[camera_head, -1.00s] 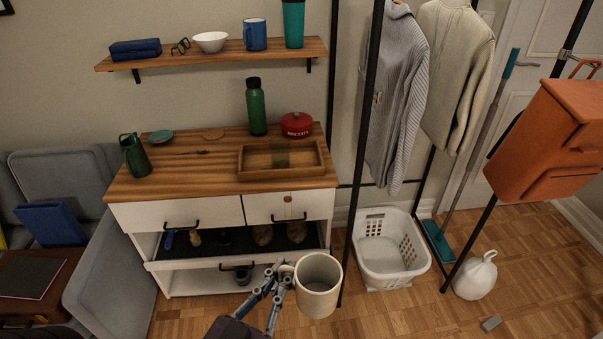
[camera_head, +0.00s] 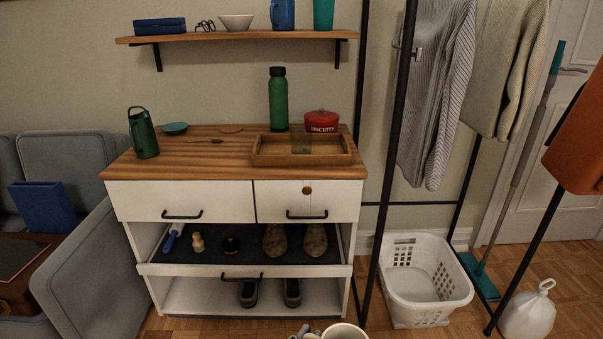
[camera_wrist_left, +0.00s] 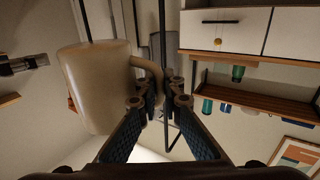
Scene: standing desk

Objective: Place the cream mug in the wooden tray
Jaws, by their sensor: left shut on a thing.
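The cream mug (camera_head: 342,331) shows only as a rim at the bottom edge of the head view. The left wrist view shows its side (camera_wrist_left: 97,85) large and close. My left gripper (camera_wrist_left: 160,98) is shut on the mug's handle. In the head view only a bit of this gripper (camera_head: 305,333) shows, left of the mug. The wooden tray (camera_head: 300,161) lies on the right part of the cabinet top, well apart from the mug. A greenish patch shows at the tray's middle; I cannot tell what it is. My right gripper is not in view.
On the wooden cabinet top (camera_head: 200,160) stand a green bottle (camera_head: 278,100) behind the tray, a red biscuit pot (camera_head: 321,121) and a green jug (camera_head: 143,134). A shelf (camera_head: 230,37) hangs above. A black rack post (camera_head: 392,150) and white basket (camera_head: 425,285) are at the right.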

